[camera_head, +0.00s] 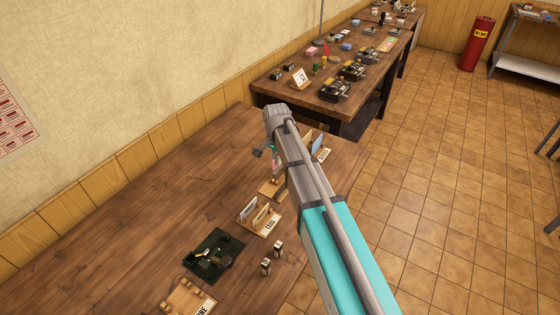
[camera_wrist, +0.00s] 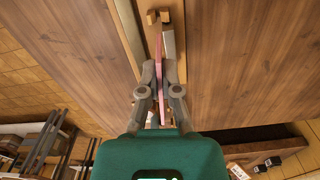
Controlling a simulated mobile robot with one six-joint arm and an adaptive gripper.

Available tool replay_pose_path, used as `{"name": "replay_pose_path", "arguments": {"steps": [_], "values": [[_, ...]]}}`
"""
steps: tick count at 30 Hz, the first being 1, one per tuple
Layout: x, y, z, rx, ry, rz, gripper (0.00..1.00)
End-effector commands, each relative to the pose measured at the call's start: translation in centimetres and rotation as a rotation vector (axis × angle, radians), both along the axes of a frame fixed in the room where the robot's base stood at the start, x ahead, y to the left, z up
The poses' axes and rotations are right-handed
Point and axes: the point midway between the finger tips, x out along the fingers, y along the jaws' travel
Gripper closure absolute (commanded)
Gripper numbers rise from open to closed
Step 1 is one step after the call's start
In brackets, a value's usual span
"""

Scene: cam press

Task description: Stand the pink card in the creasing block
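The pink card (camera_wrist: 159,44) shows nearly edge-on in the wrist view, between the two fingers of my gripper (camera_wrist: 160,68), which look closed on it. In the head view a sliver of the card (camera_head: 274,162) shows upright beside my arm, above a small wooden block (camera_head: 268,189). This block seems to be the creasing block; my arm hides part of it. In the wrist view, small wooden pieces (camera_wrist: 152,17) stand at the card's far end. I cannot tell whether the card touches the block or sits in a slot.
A wooden rack (camera_head: 260,222) with upright cards stands nearer on the table (camera_head: 130,220), then a dark tray (camera_head: 212,255) and another wooden holder (camera_head: 187,299). A blue card (camera_head: 317,145) stands right of my arm. The table's left side is clear.

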Motion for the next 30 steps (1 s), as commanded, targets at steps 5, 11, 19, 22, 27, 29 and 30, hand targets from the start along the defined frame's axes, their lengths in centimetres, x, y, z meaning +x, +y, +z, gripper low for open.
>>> {"name": "replay_pose_path", "arguments": {"steps": [5, 11, 19, 22, 27, 29, 30], "values": [[0.0, -0.1, -0.2, 0.000, 0.000, 0.093, 1.00], [0.0, -0.1, -0.2, 0.000, 0.000, 0.115, 1.00], [0.0, -0.1, -0.2, 0.000, 0.000, 0.112, 1.00], [0.1, -0.2, -0.2, -0.001, -0.001, 0.112, 1.00], [0.1, -0.2, -0.7, -0.001, -0.001, 0.112, 1.00], [0.1, -0.2, -0.9, -0.001, -0.001, 0.112, 1.00], [0.1, -0.2, -1.1, -0.001, -0.001, 0.112, 1.00]]}}
